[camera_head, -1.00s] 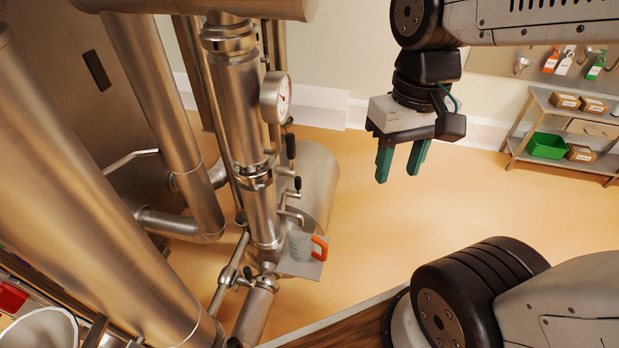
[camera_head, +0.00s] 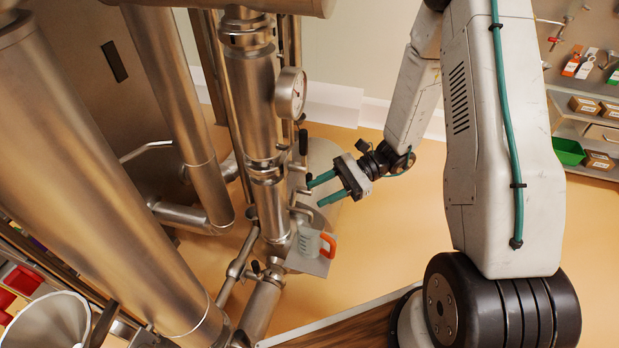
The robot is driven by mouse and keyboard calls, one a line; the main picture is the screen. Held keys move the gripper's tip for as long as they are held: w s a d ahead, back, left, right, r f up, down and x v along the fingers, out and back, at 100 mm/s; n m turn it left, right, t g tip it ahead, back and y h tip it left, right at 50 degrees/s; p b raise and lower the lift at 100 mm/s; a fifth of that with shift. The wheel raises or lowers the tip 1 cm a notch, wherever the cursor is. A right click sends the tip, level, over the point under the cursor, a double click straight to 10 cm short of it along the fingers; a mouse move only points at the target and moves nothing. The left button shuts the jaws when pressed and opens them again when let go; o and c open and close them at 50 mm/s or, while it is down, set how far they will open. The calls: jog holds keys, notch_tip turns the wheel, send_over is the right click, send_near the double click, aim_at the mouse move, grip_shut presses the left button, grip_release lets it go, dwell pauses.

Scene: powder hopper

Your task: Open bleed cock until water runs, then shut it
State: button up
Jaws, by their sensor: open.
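A vertical steel pipe (camera_head: 254,95) carries a round gauge (camera_head: 290,93) and small cocks with dark handles on its right side. One dark upright handle (camera_head: 303,141) is below the gauge. A lower cock with a bent spout (camera_head: 300,212) is above a clear jug (camera_head: 308,242) with an orange handle, standing on a small plate (camera_head: 312,264). I cannot tell for sure which cock is the bleed cock. No running water shows. My gripper (camera_head: 315,192) is open, its two green fingers pointing left toward the cocks, close to the pipe; contact cannot be told.
Large steel pipes (camera_head: 100,170) fill the left side. A funnel-like bowl (camera_head: 48,322) is at the lower left. A shelf with a green bin (camera_head: 568,151) and boxes stands at the right. The floor (camera_head: 400,225) right of the jug is clear.

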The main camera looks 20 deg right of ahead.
jog(key=w+d+f+m+t, duration=0.3)
jog(key=w+f+m+t, duration=0.3)
jog(key=f+m+t, duration=0.4)
jog(key=m+t+h, duration=0.3)
jog(key=t+h, duration=0.1)
jog(key=t, duration=0.1)
send_near(310, 178)
jog(key=w+a+f, duration=0.1)
jog(key=w+a, duration=0.1)
jog(key=w, duration=0.1)
jog(key=x, duration=0.7)
jog(key=shift+w, duration=0.2)
grip_shut()
jog(key=shift+d, duration=0.15)
